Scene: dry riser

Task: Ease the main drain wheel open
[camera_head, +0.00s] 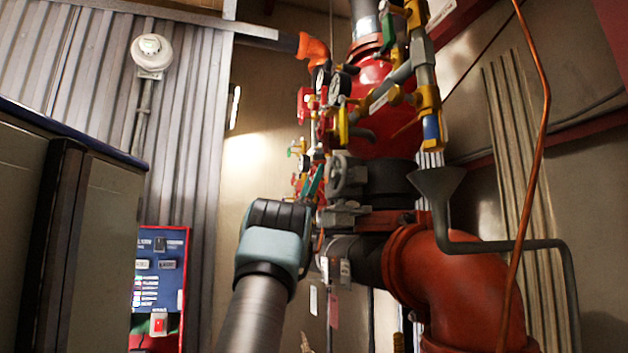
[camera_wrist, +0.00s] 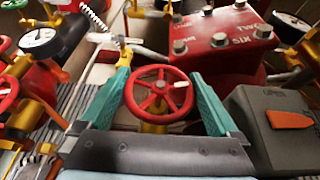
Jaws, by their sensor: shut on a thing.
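In the wrist view, a red spoked handwheel (camera_wrist: 152,104) on a brass stem sits between the two teal fingers of my gripper (camera_wrist: 160,78). The fingers are at its left and right rim and shut on it. A small white tag (camera_wrist: 181,84) shows at its right side. I take it as the main drain wheel; no label on it is readable. In the head view, my gripper (camera_head: 314,184) reaches into the valve cluster left of the big riser (camera_head: 370,135), and my wrist hides the held wheel there.
In the wrist view, a red bolted block (camera_wrist: 225,40) stands behind the wheel. A grey box (camera_wrist: 270,150) with an orange lever (camera_wrist: 290,119) is close on the right. A gauge (camera_wrist: 40,40) and another red wheel (camera_wrist: 8,92) crowd the left. A grey handwheel (camera_head: 347,175) shows in the head view.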

